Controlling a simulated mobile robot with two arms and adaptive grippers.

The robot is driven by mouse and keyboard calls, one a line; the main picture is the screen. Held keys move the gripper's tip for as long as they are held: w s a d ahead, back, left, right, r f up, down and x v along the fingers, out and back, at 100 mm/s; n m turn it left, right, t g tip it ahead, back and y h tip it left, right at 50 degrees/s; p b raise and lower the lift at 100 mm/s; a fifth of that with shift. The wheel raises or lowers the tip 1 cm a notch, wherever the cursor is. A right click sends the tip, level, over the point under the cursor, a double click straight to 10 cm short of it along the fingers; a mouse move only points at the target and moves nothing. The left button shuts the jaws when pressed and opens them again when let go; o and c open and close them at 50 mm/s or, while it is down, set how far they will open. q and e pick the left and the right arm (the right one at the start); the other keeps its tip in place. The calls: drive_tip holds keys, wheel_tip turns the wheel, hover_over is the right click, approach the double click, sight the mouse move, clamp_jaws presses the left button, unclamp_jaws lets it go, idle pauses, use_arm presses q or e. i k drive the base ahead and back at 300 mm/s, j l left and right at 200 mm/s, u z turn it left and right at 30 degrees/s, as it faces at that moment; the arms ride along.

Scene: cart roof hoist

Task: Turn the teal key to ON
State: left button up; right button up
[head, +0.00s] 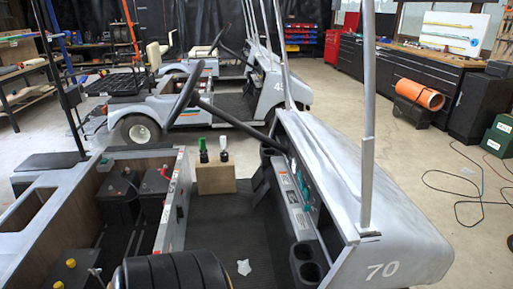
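The near grey cart, marked 70 (382,270), fills the lower part of the head view. Its dash panel (297,197) faces left, behind the steering column. A small teal patch (303,187) shows on the dash panel; it is too small to tell whether this is the teal key, or which way it is turned. No ON marking can be read. Neither of my grippers is in view.
A steering wheel (186,92) stands left of the dash. A wooden block (215,179) with a green-topped and a white-topped lever is on the cart floor (225,225). Black batteries (118,198) sit in the open bay. A roof post (367,120) rises at right.

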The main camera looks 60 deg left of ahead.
sight(308, 207)
drive_tip(key=u, duration=1.65)
drive_tip(key=i+l+u, duration=0.1)
drive_tip(key=u, duration=0.2)
drive_tip(key=l+u, duration=0.15)
drive_tip(key=u, duration=0.15)
drive_tip(key=i, duration=0.05)
